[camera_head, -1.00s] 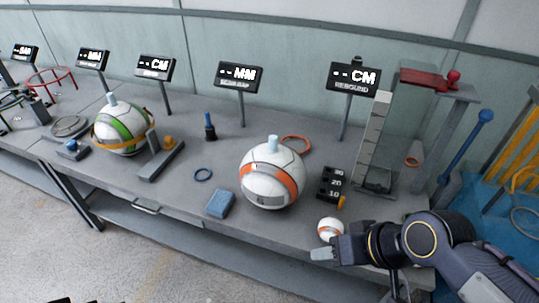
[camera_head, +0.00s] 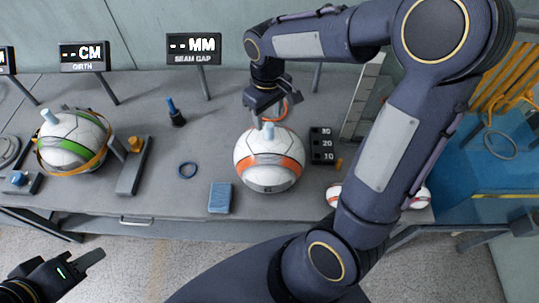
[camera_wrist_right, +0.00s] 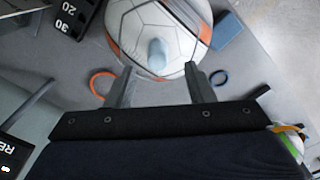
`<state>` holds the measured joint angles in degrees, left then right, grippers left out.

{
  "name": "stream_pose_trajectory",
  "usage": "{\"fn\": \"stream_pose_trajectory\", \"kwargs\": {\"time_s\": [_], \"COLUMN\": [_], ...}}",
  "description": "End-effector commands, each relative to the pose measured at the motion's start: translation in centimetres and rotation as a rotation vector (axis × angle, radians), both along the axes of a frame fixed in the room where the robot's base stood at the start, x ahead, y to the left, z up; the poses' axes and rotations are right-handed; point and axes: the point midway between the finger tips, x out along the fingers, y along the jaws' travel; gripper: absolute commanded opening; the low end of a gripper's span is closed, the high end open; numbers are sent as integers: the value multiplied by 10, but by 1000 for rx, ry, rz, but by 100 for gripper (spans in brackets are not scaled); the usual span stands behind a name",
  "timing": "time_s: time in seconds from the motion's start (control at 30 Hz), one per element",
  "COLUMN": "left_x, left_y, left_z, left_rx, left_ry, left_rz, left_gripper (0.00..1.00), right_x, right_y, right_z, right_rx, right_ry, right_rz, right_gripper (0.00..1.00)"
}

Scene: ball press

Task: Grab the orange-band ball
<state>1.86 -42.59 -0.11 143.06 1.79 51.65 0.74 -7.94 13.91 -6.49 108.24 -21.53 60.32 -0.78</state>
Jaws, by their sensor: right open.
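The large white ball with an orange band (camera_head: 269,165) rests on the grey table, with a pale blue peg on its top. In the right wrist view the same ball (camera_wrist_right: 187,20) fills the upper middle, and the peg (camera_wrist_right: 157,52) points toward the camera. My right gripper (camera_head: 265,122) is above the ball at the peg, pointing down. Its two fingers (camera_wrist_right: 160,75) are apart with nothing between them, one on each side of the peg's line. My left gripper (camera_head: 90,262) is at the lower left, off the table's front edge, with one finger showing.
A green-band ball (camera_head: 75,142) sits at left beside a grey slider gauge (camera_head: 132,172). Small balls (camera_head: 420,196) sit behind my right arm.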

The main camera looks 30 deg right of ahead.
Motion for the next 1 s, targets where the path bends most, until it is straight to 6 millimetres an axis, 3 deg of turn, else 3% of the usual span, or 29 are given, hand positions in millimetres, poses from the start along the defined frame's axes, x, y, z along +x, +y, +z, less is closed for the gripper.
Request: {"fn": "stream_pose_trajectory", "kwargs": {"time_s": [0.3, 0.6, 1.0], "left_x": [0, 0, 0], "left_y": [0, 0, 0], "left_z": [11, 11, 11], "left_rx": [0, 0, 0], "left_ry": [0, 0, 0], "left_rz": [0, 0, 0], "left_gripper": [36, 36, 36], "right_x": [-2, -1, -1], "right_y": [-4, -4, -3], "right_z": [-44, -50, -49], "right_rx": [1, 2, 2], "right_ry": [4, 0, 0], "right_rz": [-1, -1, -1], "right_gripper": [48, 48, 0]}}
